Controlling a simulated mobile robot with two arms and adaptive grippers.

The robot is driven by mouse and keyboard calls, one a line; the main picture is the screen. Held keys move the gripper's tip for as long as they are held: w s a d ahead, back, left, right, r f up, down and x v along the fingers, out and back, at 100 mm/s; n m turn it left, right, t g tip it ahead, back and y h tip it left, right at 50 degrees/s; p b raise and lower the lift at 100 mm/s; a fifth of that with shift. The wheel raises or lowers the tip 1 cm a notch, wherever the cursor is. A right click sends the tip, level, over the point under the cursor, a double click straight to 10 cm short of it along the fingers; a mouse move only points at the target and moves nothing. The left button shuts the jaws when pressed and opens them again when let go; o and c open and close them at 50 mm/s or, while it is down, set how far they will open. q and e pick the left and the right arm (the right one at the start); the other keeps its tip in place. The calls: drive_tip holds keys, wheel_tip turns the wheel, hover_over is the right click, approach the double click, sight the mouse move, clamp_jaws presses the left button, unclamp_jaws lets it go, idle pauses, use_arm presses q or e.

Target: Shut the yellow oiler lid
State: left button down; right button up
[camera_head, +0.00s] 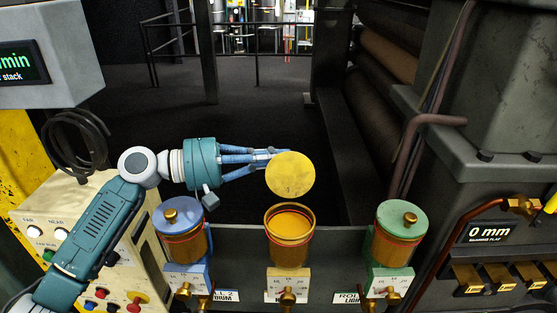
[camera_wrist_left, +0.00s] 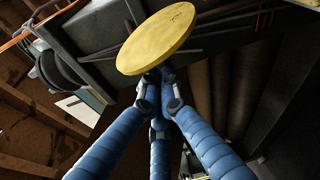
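The yellow oiler (camera_head: 290,236) stands in the middle of the row, its cup open at the top with orange-yellow liquid showing. Its round yellow lid (camera_head: 290,174) stands raised above and behind the cup. The lid also shows large in the left wrist view (camera_wrist_left: 156,40). My left gripper (camera_head: 276,156) reaches in from the left, its blue fingers at the lid's upper left edge. The fingers converge in the left wrist view (camera_wrist_left: 160,76), with no object seen between them. The tips are partly hidden by the lid, so contact is unclear. My right gripper is not in view.
A blue-lidded oiler (camera_head: 180,240) stands at left and a green-lidded oiler (camera_head: 398,240) at right, both covered. A control box (camera_head: 60,205) with buttons and a cable coil is at the left. Grey machinery (camera_head: 490,100) and pipes stand at the right.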

sight(278, 165)
use_arm(q)
drive_tip(key=s+m+b, duration=0.1)
drive_tip(key=b, duration=0.1)
drive_tip(key=s+r+m+h+b, duration=0.1)
drive_tip(key=m+b, duration=0.1)
drive_tip(key=b, duration=0.1)
drive_tip(key=s+m+b, duration=0.1)
drive_tip(key=m+b, duration=0.1)
drive_tip(key=b, duration=0.1)
drive_tip(key=shift+s+r, duration=0.2)
drive_tip(key=shift+s+r+m+h+b, duration=0.35)
drive_tip(key=shift+s+m+b, duration=0.2)
drive_tip(key=shift+m+b, duration=0.35)
drive_tip(key=shift+s+r, duration=0.15)
drive_tip(key=shift+s, duration=0.8)
drive_tip(key=shift+r, duration=0.1)
